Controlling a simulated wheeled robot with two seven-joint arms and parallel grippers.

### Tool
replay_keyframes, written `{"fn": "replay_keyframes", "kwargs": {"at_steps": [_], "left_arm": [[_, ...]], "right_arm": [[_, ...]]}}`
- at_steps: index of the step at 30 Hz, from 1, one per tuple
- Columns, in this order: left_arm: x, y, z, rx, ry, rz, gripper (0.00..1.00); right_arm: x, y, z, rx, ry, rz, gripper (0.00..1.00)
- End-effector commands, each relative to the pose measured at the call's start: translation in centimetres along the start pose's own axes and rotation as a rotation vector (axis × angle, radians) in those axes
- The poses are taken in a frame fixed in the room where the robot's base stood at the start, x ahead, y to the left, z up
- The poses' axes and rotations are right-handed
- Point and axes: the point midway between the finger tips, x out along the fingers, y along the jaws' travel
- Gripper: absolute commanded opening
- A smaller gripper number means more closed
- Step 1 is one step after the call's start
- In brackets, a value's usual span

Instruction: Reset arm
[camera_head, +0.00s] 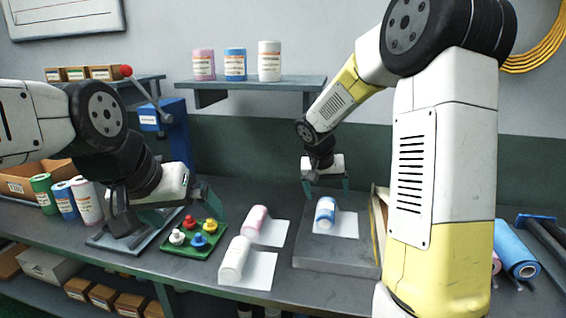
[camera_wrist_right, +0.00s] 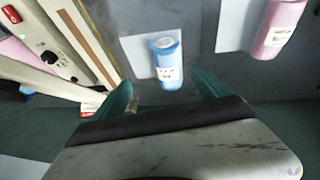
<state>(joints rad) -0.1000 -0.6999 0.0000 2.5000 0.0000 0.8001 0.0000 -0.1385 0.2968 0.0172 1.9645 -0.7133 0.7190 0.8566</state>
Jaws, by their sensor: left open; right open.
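My right gripper (camera_head: 326,186) is open and empty, pointing down above a grey raised block (camera_head: 310,258). A blue bottle (camera_head: 325,212) lies on a white sheet (camera_head: 348,226) on that block. In the right wrist view the blue bottle (camera_wrist_right: 167,66) shows beyond the gap between the open teal fingers (camera_wrist_right: 163,90), apart from them. My left gripper (camera_head: 190,210) is open at the left, near a green board (camera_head: 206,249) with coloured knobs. I see nothing held in it; the arm partly hides its fingers.
A pink bottle (camera_head: 256,219) and a white bottle (camera_head: 235,256) lie on white sheets on the bench. Three bottles stand on the wall shelf (camera_head: 250,82). A blue lever press (camera_head: 172,125) stands behind my left arm. A blue roll (camera_head: 514,250) lies at the right.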

Motion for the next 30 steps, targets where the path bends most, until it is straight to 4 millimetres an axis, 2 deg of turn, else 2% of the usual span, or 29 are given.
{"fn": "replay_keyframes", "kwargs": {"at_steps": [1, 6, 12, 15, 18, 22, 25, 30], "left_arm": [[0.0, 0.0, 0.0, 0.000, 0.000, 0.000, 1.00], [0.0, 0.0, 0.0, 0.000, 0.000, 0.000, 1.00], [0.0, 0.0, 0.0, 0.000, 0.000, 0.000, 1.00], [0.0, 0.0, 0.0, 0.000, 0.000, 0.000, 1.00], [0.0, 0.0, 0.0, 0.000, 0.000, 0.000, 1.00], [0.0, 0.0, 0.0, 0.000, 0.000, 0.000, 1.00], [0.0, 0.0, 0.0, 0.000, 0.000, 0.000, 1.00], [0.0, 0.0, 0.0, 0.000, 0.000, 0.000, 1.00]], "right_arm": [[-2.5, 1.1, 0.8, 0.003, 0.009, -0.022, 0.86], [-8.9, 3.7, 5.0, -0.025, 0.017, -0.114, 0.86], [-14.9, 5.5, 11.2, -0.070, 0.053, -0.239, 0.86], [-17.1, 5.9, 14.3, -0.098, 0.084, -0.304, 0.86], [-18.8, 6.0, 17.1, -0.125, 0.117, -0.363, 0.86], [-19.9, 5.8, 19.5, -0.154, 0.150, -0.416, 0.86], [-20.4, 5.7, 20.5, -0.167, 0.166, -0.438, 0.86], [-20.5, 5.6, 20.8, -0.173, 0.171, -0.446, 0.86]]}}
